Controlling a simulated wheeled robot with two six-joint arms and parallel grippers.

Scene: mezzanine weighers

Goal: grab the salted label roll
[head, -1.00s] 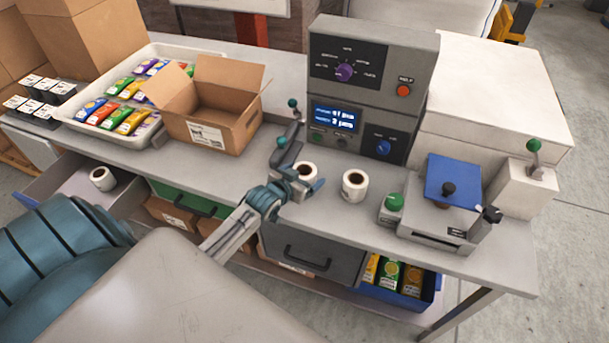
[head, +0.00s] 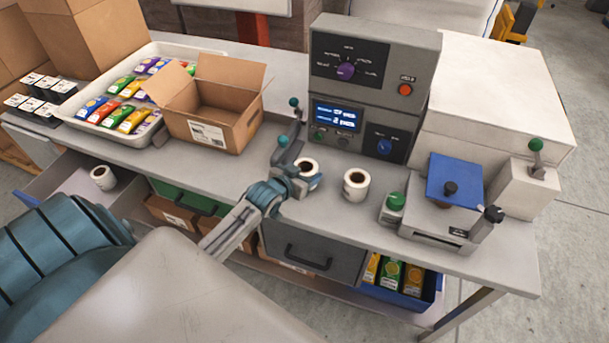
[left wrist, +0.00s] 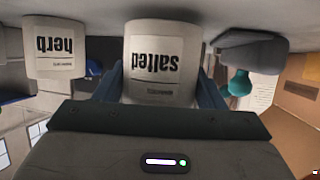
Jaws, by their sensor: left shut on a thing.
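The salted label roll (left wrist: 161,60) is white and shows its printed "salted" label upside down in the left wrist view. My left gripper (left wrist: 161,92) is shut on it, one finger on each side. In the head view the salted roll (head: 308,167) is at the worktop, partly covered by my left gripper (head: 299,184). The herb label roll (head: 356,184) stands just to its right, apart from the fingers. The herb label also reads in the left wrist view (left wrist: 55,47). My right gripper is not in view.
The grey machine (head: 370,90) stands behind the rolls, with a teal-knobbed lever (head: 287,140) beside my gripper. An open cardboard box (head: 213,115) and a tray of packets (head: 70,116) are left. Another roll (head: 103,178) lies in the open left drawer. A blue-topped device (head: 452,180) stands right.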

